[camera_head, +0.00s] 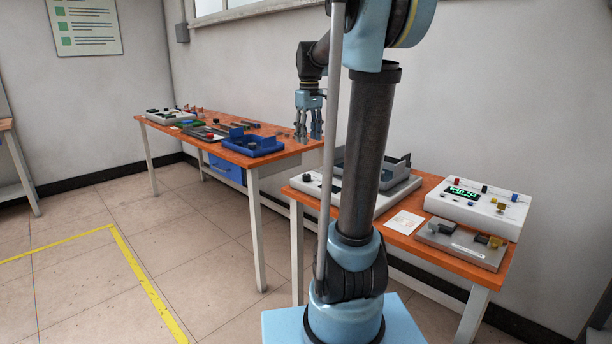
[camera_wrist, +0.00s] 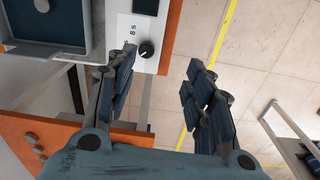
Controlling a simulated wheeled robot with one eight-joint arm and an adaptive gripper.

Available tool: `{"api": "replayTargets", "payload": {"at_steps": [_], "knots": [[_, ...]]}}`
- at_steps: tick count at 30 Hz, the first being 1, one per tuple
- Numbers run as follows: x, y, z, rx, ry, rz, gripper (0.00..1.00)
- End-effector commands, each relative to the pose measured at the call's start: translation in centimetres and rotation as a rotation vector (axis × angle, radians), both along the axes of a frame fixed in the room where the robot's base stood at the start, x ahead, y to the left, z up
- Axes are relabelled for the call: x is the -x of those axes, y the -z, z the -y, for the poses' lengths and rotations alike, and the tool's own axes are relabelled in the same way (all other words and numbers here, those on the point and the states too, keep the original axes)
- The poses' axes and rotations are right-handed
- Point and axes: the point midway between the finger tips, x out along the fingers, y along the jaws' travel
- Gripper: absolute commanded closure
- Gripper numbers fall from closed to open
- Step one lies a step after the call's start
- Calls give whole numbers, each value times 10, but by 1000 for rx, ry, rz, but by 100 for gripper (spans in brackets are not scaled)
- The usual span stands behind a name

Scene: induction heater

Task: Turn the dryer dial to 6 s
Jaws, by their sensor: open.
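The dryer dial (camera_wrist: 145,49) is a small round black knob with a pale mark, on a white panel (camera_wrist: 122,58) in the wrist view. Printing beside it appears to read "8 s", turned sideways. The white panel also shows in the head view (camera_head: 318,187), partly behind my arm; the dial is too small to make out surely there. My gripper (camera_wrist: 158,88) is open and empty, its fingers spread. The dial appears between the finger directions, nearer the left finger, and apart from both. In the head view my gripper (camera_head: 308,136) hangs fingers down near the near end of the far table.
A grey tray-like body (camera_wrist: 45,30) adjoins the panel at the left. The right orange table (camera_head: 440,243) also bears a white unit with a green display (camera_head: 465,191), a grey fixture (camera_head: 465,243) and a white card (camera_head: 404,222).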

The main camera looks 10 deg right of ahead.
Motion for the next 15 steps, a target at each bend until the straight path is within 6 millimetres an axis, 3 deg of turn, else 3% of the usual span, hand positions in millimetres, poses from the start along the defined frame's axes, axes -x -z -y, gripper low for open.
{"api": "replayTargets", "payload": {"at_steps": [1, 6, 11, 15], "knots": [[-13, -3, 0, 0, -15, -6, 52], [-38, -9, 0, 0, -56, -19, 52], [-45, -7, 0, 1, -69, -23, 52], [-46, 6, 0, 1, -70, -23, 52]]}}
